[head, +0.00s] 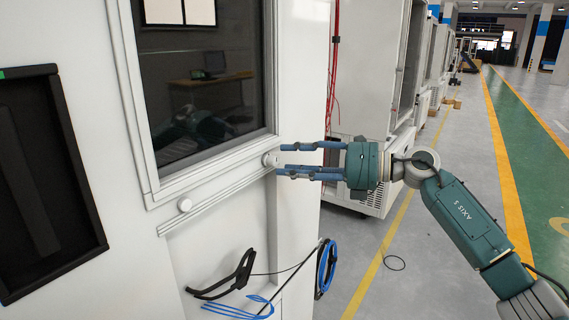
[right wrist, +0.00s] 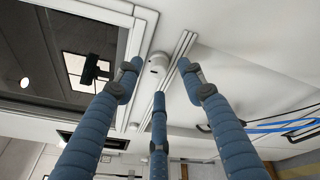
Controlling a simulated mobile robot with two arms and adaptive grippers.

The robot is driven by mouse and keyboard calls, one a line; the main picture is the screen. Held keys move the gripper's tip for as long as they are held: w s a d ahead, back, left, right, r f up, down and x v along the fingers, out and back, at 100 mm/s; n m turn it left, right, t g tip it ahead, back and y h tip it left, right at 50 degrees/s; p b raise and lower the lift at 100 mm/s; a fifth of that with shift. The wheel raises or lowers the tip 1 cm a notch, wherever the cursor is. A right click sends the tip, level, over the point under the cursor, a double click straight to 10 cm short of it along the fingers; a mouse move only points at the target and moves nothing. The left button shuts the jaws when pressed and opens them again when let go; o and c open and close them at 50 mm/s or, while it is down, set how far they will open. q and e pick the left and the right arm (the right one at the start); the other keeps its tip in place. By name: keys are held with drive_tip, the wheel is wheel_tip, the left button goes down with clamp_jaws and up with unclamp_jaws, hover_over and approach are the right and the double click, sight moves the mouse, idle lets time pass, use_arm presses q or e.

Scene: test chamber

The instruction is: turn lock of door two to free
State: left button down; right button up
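A white round knob (head: 270,160) sits on the ledge below the dark window (head: 205,80) of the white test chamber, near its right end. A second white knob (head: 185,204) sits further left on the same ledge. No label shows which one belongs to door two. My right gripper (head: 284,159) has three blue fingers, spread apart and pointing left at the right knob. In the right wrist view that knob (right wrist: 158,63) lies between and just beyond the spread fingertips (right wrist: 159,74); the fingers do not appear closed on it. My left gripper is out of view.
A black-framed panel (head: 45,170) is at the left. A black handle-like part (head: 228,278) and blue cables (head: 325,268) hang below the ledge. More white cabinets (head: 375,110) stand behind my right gripper. The floor at the right is open.

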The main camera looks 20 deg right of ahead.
drive_tip(key=v, duration=0.9)
drive_tip(key=shift+s+d, duration=0.25)
drive_tip(key=shift+d, duration=0.05)
